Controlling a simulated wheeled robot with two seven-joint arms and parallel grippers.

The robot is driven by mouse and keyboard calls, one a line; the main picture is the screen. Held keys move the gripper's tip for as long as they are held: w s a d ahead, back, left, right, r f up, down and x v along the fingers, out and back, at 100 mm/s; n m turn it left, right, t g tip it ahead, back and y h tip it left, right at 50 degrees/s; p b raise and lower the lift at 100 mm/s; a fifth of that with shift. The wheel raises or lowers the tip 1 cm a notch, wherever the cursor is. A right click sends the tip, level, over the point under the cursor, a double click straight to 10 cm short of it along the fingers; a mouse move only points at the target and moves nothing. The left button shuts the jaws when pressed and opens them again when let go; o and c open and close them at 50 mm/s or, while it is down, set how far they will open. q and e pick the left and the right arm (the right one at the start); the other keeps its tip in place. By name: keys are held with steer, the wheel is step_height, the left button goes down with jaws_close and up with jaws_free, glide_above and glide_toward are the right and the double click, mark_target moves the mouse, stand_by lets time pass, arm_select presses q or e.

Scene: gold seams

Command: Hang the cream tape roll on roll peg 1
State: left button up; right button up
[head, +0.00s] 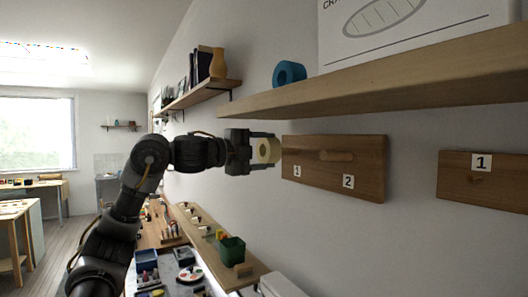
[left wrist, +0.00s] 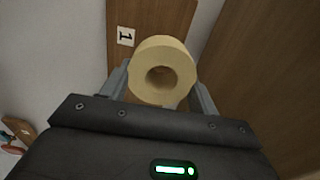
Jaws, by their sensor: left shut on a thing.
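The cream tape roll (head: 275,151) is between the fingers of my left gripper (head: 264,150), which is shut on it. The roll is at the left end of a wooden peg board (head: 318,183) on the wall. In the left wrist view the roll (left wrist: 180,84) shows its open hole, with the board (left wrist: 160,15) and its label 1 (left wrist: 125,37) beyond. The label 1 (head: 297,171) also shows in the head view, just right of the roll. Roll peg 1 itself is not visible. A peg (head: 337,156) sticks out above label 2 (head: 348,181). My right gripper is not in view.
Another board (head: 475,190) labelled 1 is on the right. Below is a bench with a green bin (head: 231,250).

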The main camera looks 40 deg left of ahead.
mark_target(280, 150)
arm_select(q)
steer(key=shift+w+d, duration=0.1)
steer(key=shift+w, duration=0.1)
steer(key=shift+w+d, duration=0.1)
steer(key=shift+w, duration=0.25)
steer(key=shift+w+p, duration=0.25)
steer(key=shift+p, duration=0.1)
stand_by(0.4)
steer(key=shift+w+d+p, duration=0.2)
steer(key=shift+w+p, duration=0.2)
steer(key=shift+w, duration=0.05)
stand_by(0.4)
steer(key=shift+w+d, duration=0.1)
steer(key=shift+w, duration=0.2)
steer(key=shift+p+x, duration=0.45)
steer(key=shift+x, duration=0.35)
stand_by(0.3)
steer(key=shift+w+f, duration=0.2)
steer(key=shift+w, duration=0.1)
stand_by(0.6)
steer(key=shift+w+d+f, duration=0.1)
steer(key=shift+w+f, duration=0.05)
steer(key=shift+w, duration=0.1)
